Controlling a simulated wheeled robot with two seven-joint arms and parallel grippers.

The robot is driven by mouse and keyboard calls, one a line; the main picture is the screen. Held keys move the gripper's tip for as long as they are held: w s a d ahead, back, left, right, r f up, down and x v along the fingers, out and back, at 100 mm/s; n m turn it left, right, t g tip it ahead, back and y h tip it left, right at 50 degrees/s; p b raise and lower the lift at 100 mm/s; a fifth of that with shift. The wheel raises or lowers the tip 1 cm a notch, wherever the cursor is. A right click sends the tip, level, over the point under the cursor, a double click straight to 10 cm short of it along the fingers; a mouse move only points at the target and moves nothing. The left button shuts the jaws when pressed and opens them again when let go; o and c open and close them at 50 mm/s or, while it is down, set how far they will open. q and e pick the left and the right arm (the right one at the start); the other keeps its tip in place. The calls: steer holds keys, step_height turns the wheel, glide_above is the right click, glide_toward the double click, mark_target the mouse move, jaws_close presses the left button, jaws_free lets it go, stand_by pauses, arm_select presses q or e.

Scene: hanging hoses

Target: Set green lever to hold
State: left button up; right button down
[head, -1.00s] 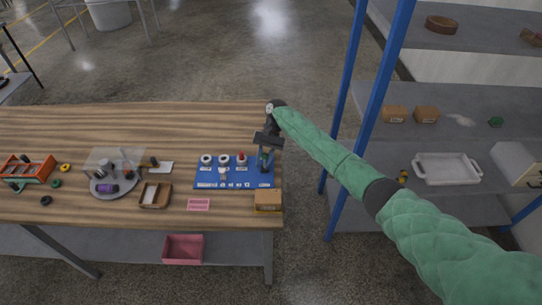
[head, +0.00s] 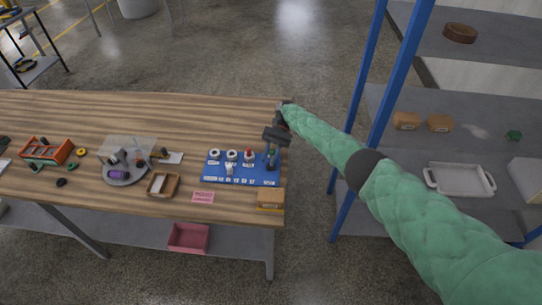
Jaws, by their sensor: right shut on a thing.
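A blue control panel (head: 241,181) lies on the right part of the wooden table, with round white-rimmed knobs, a red button (head: 249,154) and a white switch (head: 229,169). My right gripper (head: 272,148) points down over the panel's right end, at the lever there. It is shut on the lever (head: 271,163), most of which the fingers hide. The lever's colour and exact setting are too small to tell. My left gripper is not in view.
A cardboard box (head: 270,199) and a pink card (head: 203,197) lie near the table's front edge. A brown tray (head: 163,185) and a round grey tray (head: 125,176) are further left.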

steer(key=shift+w+r, duration=0.1)
steer(key=shift+w, duration=0.05)
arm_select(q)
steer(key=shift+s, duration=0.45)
arm_select(e)
steer(key=shift+g, duration=0.3)
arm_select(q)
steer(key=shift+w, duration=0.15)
arm_select(e)
steer(key=c, duration=1.2)
jaws_free()
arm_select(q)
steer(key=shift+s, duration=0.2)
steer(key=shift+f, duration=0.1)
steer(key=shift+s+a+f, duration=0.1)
